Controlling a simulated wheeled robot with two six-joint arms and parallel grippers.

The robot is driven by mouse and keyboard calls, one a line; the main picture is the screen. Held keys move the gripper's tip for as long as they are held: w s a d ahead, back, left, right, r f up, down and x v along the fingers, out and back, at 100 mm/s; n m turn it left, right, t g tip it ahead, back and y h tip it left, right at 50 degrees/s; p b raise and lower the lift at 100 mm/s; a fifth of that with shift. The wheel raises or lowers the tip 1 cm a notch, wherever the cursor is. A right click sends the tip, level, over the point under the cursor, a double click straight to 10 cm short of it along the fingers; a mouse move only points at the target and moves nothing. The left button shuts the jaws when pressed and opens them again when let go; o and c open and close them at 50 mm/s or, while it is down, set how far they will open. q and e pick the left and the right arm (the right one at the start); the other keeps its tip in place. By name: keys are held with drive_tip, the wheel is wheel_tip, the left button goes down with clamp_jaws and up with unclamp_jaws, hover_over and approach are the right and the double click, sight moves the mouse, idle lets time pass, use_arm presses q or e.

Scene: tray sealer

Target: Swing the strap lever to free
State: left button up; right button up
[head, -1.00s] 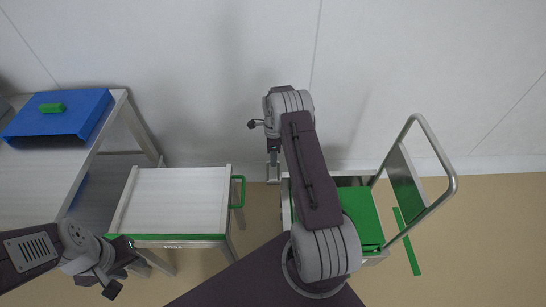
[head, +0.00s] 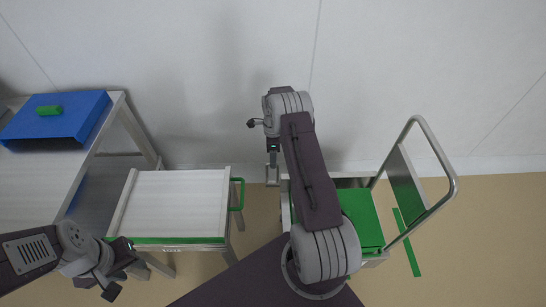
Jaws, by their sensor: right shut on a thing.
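My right gripper (head: 272,174) points down past the left edge of the green-topped cart (head: 364,217). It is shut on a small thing. That thing is too small and hidden to make out, and I cannot pick out the strap lever. My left gripper (head: 122,258) hangs low at the left, by the front left corner of the small white-topped table (head: 180,205). I cannot tell whether its fingers are apart.
The small table has a green side handle (head: 241,194), left of my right gripper. A blue box (head: 62,122) with a green piece (head: 49,110) on top stands on the grey bench (head: 30,185). The cart has a metal push bar (head: 447,165). A wall closes the back.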

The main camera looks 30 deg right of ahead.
drive_tip(key=shift+w+d+r, duration=0.1)
drive_tip(key=shift+w+r, duration=0.05)
drive_tip(key=shift+w, duration=0.05)
wheel_tip(320, 180, up, 9)
drive_tip(key=p, duration=0.2)
drive_tip(key=shift+w+d+p, duration=0.15)
drive_tip(key=shift+w+p, duration=0.05)
drive_tip(key=shift+p, duration=0.1)
drive_tip(key=shift+f, duration=0.2)
